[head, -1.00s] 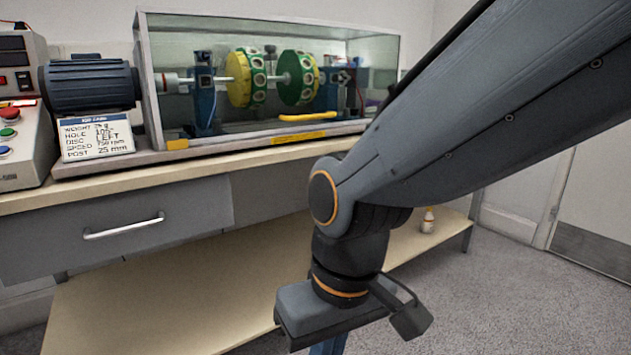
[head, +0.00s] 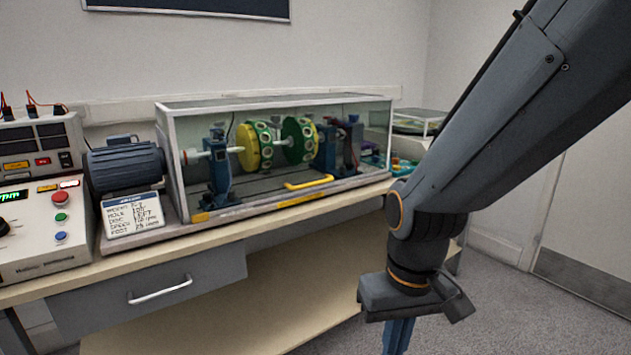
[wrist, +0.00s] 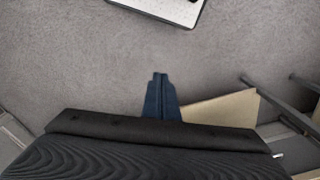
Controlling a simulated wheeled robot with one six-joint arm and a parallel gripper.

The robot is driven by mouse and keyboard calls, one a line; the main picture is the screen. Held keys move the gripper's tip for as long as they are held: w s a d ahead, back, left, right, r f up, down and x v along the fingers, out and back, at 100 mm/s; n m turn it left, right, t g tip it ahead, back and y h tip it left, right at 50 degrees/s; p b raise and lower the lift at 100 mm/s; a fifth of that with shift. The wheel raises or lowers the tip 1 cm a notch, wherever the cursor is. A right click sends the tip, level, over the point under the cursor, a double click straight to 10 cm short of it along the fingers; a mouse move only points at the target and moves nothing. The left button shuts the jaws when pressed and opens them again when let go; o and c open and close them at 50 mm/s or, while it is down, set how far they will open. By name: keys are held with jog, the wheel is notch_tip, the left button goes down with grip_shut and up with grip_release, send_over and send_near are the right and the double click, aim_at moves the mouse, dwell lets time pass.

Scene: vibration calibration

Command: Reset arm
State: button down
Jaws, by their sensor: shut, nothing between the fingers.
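My gripper (head: 398,338) hangs at the end of my arm in the head view, pointing down in front of the bench. Its blue fingers lie together, with nothing between them. In the wrist view the shut fingers (wrist: 161,97) point over the grey carpet. My arm runs down from the upper right of the head view and bends at the wrist joint. The gripper is apart from the bench and touches nothing that I can see.
The bench (head: 285,236) carries a control box (head: 35,250), a motor (head: 125,168), a sign card (head: 132,215) and a clear-covered rig (head: 275,100) with green and yellow discs. A drawer (head: 215,275) and lower shelf (head: 310,318) are below. Carpet (head: 520,310) is free at right.

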jog(key=s+d+r+m+p, duration=0.1)
jog(key=s+d+r+p, duration=0.1)
jog(key=d+r+p, duration=0.5)
jog(key=r+p, duration=0.1)
jog(key=p, duration=0.2)
jog(key=shift+r+m+h, duration=0.3)
jog(key=shift+r+m, duration=0.05)
jog(key=shift+m, duration=0.05)
